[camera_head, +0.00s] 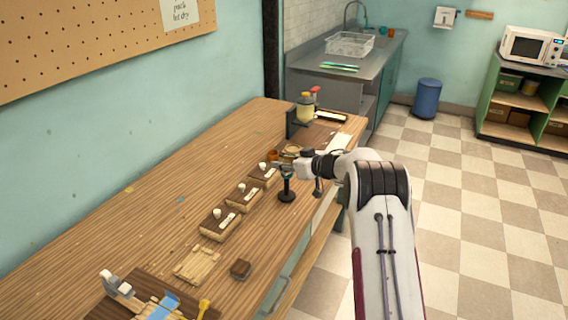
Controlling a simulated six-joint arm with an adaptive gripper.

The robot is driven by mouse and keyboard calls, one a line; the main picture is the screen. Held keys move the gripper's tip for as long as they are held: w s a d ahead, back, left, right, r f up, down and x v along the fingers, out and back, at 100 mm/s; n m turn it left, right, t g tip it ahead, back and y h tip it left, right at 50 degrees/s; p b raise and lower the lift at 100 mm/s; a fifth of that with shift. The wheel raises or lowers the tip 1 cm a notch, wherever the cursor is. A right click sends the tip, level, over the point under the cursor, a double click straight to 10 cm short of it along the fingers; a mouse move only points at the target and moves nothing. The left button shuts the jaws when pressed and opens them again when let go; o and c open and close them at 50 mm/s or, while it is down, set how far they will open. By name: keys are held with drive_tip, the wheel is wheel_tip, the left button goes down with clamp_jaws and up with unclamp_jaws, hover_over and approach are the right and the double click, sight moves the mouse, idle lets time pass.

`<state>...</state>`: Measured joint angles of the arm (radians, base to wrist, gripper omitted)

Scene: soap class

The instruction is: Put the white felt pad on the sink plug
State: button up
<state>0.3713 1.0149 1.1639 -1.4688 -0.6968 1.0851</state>
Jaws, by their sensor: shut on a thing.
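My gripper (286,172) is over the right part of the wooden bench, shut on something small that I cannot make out. A black piece with an upright stem and a round base (287,196) is directly below the fingers. I cannot tell whether it touches them, or whether it is the sink plug. I cannot pick out the white felt pad for certain. Several dark blocks with small white tops and pale labels stand in a row to the left: a near one (219,224), a middle one (243,195) and a far one (263,176).
A pale slatted wooden piece (197,265) and a small brown block (241,269) lie nearer on the bench. A dark board with blue tape (163,305) is at the front. A yellowish jar (305,108) stands at the far end. The bench's left side is mostly clear.

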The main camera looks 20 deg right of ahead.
drive_tip(key=shift+f, duration=0.15)
drive_tip(key=o, duration=1.1)
drive_tip(key=shift+s, duration=0.1)
drive_tip(key=shift+s+d+r, duration=0.25)
drive_tip(key=shift+s+r, duration=0.1)
drive_tip(key=shift+s, duration=0.05)
drive_tip(key=v, duration=1.1)
drive_tip(key=shift+w+f, duration=0.1)
